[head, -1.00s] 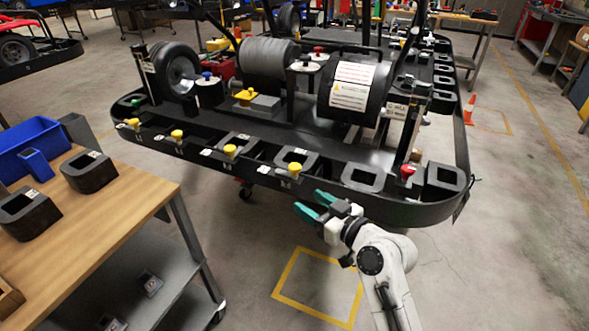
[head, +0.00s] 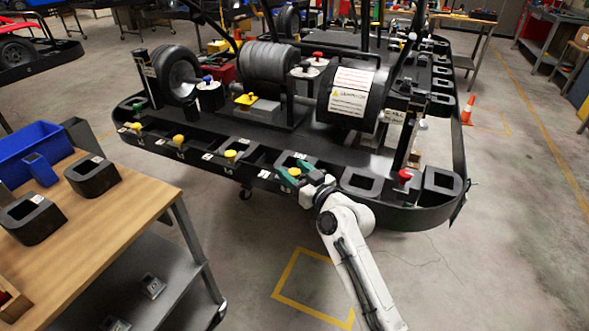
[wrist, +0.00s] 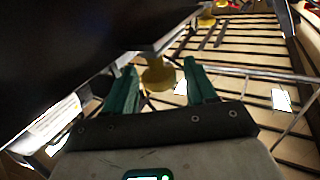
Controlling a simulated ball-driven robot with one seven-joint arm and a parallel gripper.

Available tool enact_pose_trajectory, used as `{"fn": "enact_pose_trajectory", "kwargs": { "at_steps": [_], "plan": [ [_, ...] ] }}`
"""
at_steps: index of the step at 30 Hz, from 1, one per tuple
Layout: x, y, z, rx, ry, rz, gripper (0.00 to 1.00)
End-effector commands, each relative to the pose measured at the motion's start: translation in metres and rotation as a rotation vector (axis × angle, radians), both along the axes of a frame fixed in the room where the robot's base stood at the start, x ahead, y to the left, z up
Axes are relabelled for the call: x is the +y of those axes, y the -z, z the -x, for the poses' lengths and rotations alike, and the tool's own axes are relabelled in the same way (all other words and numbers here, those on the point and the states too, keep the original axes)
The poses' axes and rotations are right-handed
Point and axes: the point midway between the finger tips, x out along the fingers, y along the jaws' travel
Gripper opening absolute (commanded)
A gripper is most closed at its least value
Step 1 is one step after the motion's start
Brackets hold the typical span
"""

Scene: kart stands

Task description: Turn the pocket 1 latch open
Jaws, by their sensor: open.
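A row of yellow latch knobs runs along the near edge of the black kart stand (head: 225,165). My gripper (head: 291,168) is at the rightmost yellow latch knob (head: 295,172), its teal fingers open on either side of it. In the wrist view this yellow knob (wrist: 158,75) stands between the two open fingers of my gripper (wrist: 160,85), with gaps showing beside it. I cannot tell whether a finger touches it. The pocket labels are too small to read, so the number of this pocket is unclear.
Other yellow knobs (head: 231,155) sit to the left along the rail. A red knob (head: 404,176) stands to the right. A wooden table (head: 130,200) with black blocks (head: 93,176) and a blue bin (head: 35,145) is at the left. The floor in front is clear.

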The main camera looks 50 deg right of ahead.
Motion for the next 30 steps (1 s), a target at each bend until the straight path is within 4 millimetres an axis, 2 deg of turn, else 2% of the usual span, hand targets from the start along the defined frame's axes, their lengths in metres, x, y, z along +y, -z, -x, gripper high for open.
{"fn": "enact_pose_trajectory", "kwargs": {
  "at_steps": [9, 24, 30],
  "plan": [
    [-0.0001, 0.0004, -0.0025, 0.000, 0.000, 0.000, 0.56],
    [-0.0002, 0.0002, -0.0023, 0.000, 0.000, 0.000, 0.09],
    [-0.0016, 0.0035, -0.0029, -0.002, -0.013, 0.001, 0.09]
  ]
}}
